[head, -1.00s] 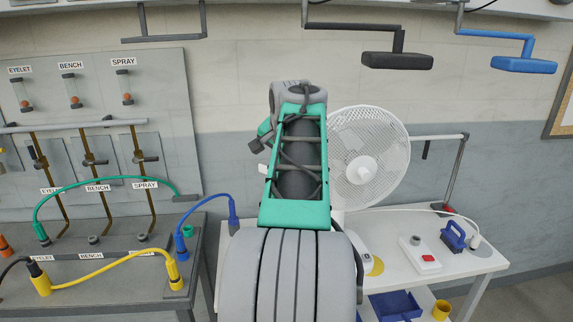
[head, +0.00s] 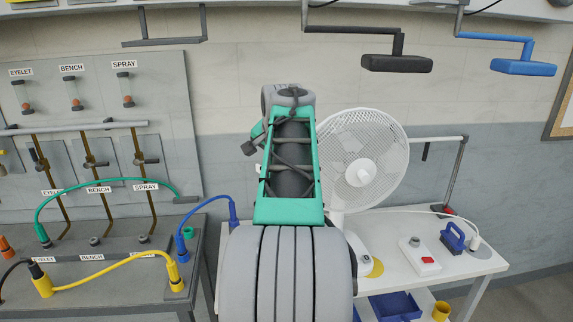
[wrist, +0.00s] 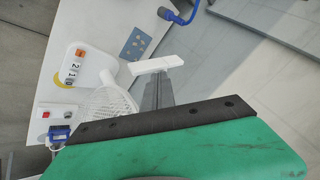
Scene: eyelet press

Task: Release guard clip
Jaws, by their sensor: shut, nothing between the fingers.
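The white fan (head: 365,165) stands on the white table, its round wire guard facing out to the right of my arm. In the wrist view the fan's guard (wrist: 108,104) shows beside the dark strip of my arm, which covers part of it. I cannot make out the guard clip in either view. My gripper (wrist: 156,66) shows in the wrist view as a pale tip on a grey stem; it is shut and empty, apart from the guard in the picture. In the head view my arm hides it.
The white table (head: 400,285) also bears a white box with a red button (head: 424,258) and a blue handled block (head: 453,238). At left, a grey bench (head: 120,275) carries yellow, green and blue hoses. Black (head: 397,63) and blue (head: 523,67) hanging arms are overhead.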

